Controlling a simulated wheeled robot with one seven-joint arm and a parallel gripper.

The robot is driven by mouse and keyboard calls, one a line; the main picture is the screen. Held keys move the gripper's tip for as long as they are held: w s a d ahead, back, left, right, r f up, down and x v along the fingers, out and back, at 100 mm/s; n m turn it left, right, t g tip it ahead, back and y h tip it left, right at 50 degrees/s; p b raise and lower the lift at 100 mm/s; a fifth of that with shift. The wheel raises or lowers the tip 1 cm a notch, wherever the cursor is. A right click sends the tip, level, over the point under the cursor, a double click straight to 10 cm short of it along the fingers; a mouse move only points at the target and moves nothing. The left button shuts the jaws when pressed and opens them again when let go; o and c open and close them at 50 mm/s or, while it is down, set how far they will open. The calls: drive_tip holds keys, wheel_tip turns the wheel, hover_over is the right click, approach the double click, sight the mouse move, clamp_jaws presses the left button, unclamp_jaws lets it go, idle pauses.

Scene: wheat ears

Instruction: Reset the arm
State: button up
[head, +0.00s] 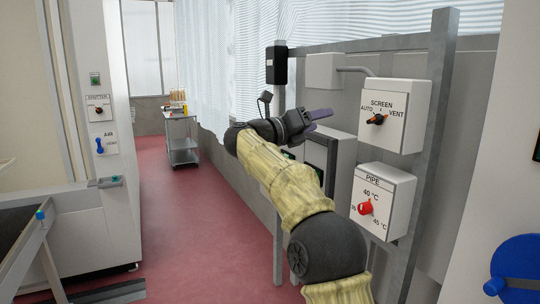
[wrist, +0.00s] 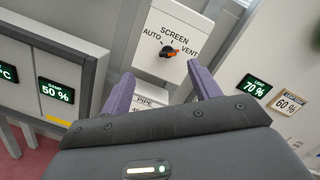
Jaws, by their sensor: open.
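My arm stretches forward from the bottom of the head view, in a pale yellow sleeve with dark joints. My gripper (head: 317,120) is at its end, in front of the wall panel and left of the SCREEN box (head: 394,115). In the wrist view my gripper (wrist: 160,88) has two purple fingers spread apart with nothing between them. The SCREEN box (wrist: 180,30) shows beyond the fingers, apart from them. Its orange-and-black knob (head: 377,119) also shows in the wrist view (wrist: 169,51); in the head view it points toward the upper right.
Below is the PIPE box (head: 384,200) with a red knob (head: 365,208). A grey metal post (head: 430,130) stands right of the boxes. A blue handwheel (head: 517,270) is at lower right. A white cabinet (head: 100,200) stands left. The red floor (head: 200,230) between is clear, with a trolley (head: 182,140) far back.

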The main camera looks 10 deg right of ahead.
drive_tip(key=w+a+f+n+t+y, duration=0.2)
drive_tip(key=a+f+n+t+y, duration=0.25)
drive_tip(key=n, duration=0.65)
drive_tip(key=w+a+f+n+t+y, duration=0.25)
drive_tip(key=n+t+y, duration=0.4)
drive_tip(key=n, duration=0.55)
drive_tip(key=s+a+f+n+g+y, duration=0.1)
drive_tip(key=s+f+n+g+y, duration=0.2)
drive_tip(key=s+f+n, duration=0.5)
drive_tip(key=s+a+f+n+g+y, duration=0.1)
drive_tip(key=s+f+n+g+y, duration=0.2)
drive_tip(key=f, duration=0.8)
drive_tip(key=s+d+f+n+g, duration=0.3)
drive_tip(key=s+f+n+g, duration=0.15)
drive_tip(key=s+f, duration=0.65)
drive_tip(key=s+d+f+n+g, duration=0.25)
drive_tip(key=s+f+g, duration=0.45)
drive_tip(key=s, duration=0.7)
wheel_tip(320, 180, up, 13)
drive_tip(key=s+p, duration=0.1)
drive_tip(key=p, duration=1.3)
drive_tip(key=shift+s+r+n+t, duration=0.2)
drive_tip(key=shift+s+n+t, duration=0.1)
drive_tip(key=shift+t, duration=0.05)
